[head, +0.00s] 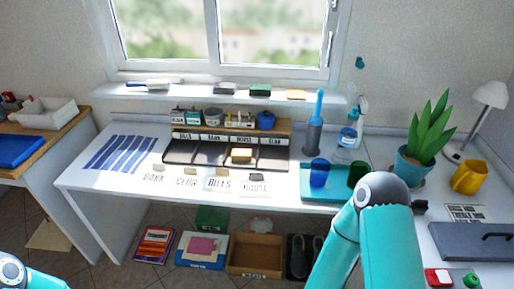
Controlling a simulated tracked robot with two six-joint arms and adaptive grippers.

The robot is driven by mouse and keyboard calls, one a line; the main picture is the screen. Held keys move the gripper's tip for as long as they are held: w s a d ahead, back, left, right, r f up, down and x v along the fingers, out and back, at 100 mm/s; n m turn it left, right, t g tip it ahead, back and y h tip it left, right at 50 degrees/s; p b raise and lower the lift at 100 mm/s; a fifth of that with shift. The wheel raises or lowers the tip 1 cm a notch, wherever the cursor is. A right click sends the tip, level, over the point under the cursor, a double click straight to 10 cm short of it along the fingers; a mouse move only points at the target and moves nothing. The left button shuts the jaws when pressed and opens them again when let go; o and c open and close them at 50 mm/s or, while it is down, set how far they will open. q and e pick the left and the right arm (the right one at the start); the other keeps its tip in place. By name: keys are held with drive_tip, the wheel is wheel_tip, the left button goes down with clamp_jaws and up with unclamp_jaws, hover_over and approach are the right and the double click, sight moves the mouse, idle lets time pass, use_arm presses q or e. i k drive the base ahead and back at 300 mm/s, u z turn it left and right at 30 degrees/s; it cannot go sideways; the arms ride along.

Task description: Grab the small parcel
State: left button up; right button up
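A small tan box (241,155), which looks like the small parcel, sits in a dark compartment tray (208,156) on the white desk below the window. The compartments carry small labels, too small to read surely. My arms show only as teal links at the lower left and lower right. Neither gripper is in the picture, so I cannot see their fingers or what they hold. My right arm covers part of the desk's front right.
A teal tray (290,190) with a blue cup (319,172) and a dark green cup (358,173) stands right of the compartments. Labelled cards lie in front. A potted plant (424,143) and yellow mug (469,177) stand further right. An open cardboard box (282,241) is under the desk.

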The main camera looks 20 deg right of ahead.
sight(239, 155)
drive_tip(key=z, duration=0.05)
drive_tip(key=i, duration=0.85)
drive_tip(key=u, duration=0.45)
